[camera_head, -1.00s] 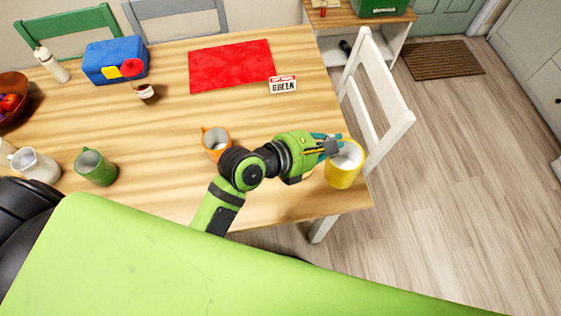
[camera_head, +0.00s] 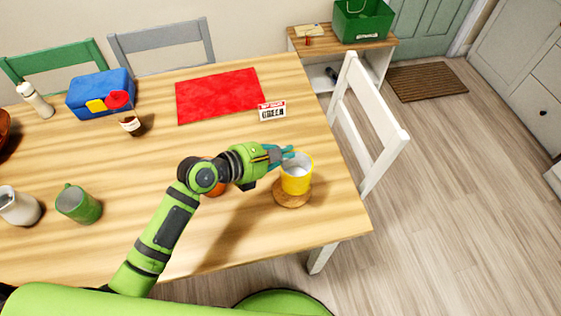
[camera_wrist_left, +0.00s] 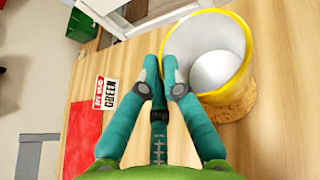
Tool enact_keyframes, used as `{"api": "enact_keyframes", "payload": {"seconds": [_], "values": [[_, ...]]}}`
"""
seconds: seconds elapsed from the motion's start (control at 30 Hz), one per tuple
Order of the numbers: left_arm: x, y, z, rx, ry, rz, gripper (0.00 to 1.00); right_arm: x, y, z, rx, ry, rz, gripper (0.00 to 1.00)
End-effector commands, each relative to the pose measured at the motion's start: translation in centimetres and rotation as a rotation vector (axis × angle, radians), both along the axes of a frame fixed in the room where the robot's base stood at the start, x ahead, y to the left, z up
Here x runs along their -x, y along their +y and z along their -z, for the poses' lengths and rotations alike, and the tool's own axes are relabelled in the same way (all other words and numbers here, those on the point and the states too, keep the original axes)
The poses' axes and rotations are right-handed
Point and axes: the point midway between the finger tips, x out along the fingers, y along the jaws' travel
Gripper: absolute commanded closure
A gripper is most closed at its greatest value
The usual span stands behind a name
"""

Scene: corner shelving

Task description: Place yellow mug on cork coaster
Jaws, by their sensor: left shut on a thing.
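The yellow mug (camera_head: 297,182) is upright near the right end of the table, over the round cork coaster (camera_head: 291,199). The coaster's near rim shows below the mug; I cannot tell whether the mug touches it. My left gripper (camera_head: 281,155) is shut on the mug at its upper left side. In the left wrist view, my fingertips (camera_wrist_left: 166,72) are close together beside the mug (camera_wrist_left: 243,62), and part of the coaster (camera_wrist_left: 236,102) shows beneath it. The grasped part of the mug is hidden. My right gripper is not in view.
An orange mug (camera_head: 217,189) is mostly hidden behind my left arm. A green mug (camera_head: 77,206) and a white mug (camera_head: 17,207) stand at the left. A small sign (camera_head: 272,111) and red mat (camera_head: 220,97) lie farther back. A white chair (camera_head: 370,125) is at the table's right edge.

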Motion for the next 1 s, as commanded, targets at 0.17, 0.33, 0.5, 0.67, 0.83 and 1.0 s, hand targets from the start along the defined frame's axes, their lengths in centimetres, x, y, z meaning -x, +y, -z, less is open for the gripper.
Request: {"api": "enact_keyframes", "payload": {"seconds": [0.17, 0.33, 0.5, 0.67, 0.83, 1.0], "values": [[-0.4, 0.7, 0.8, 0.004, -0.002, -0.001, 1.00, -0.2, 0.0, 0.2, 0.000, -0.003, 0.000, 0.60], [-0.4, 0.7, 3.3, 0.003, 0.000, -0.001, 1.00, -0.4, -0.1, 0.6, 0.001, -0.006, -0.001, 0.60], [-0.4, 0.7, 4.3, 0.004, -0.002, -0.002, 1.00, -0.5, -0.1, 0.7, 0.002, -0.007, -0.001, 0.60], [-0.4, 0.6, 4.3, 0.003, -0.003, -0.001, 1.00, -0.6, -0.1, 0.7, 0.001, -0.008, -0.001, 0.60], [-0.4, 0.6, 4.6, 0.004, -0.002, -0.002, 1.00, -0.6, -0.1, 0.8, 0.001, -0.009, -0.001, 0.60], [-0.3, 0.7, 4.7, 0.000, 0.000, -0.001, 0.69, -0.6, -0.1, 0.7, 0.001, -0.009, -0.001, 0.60]]}}
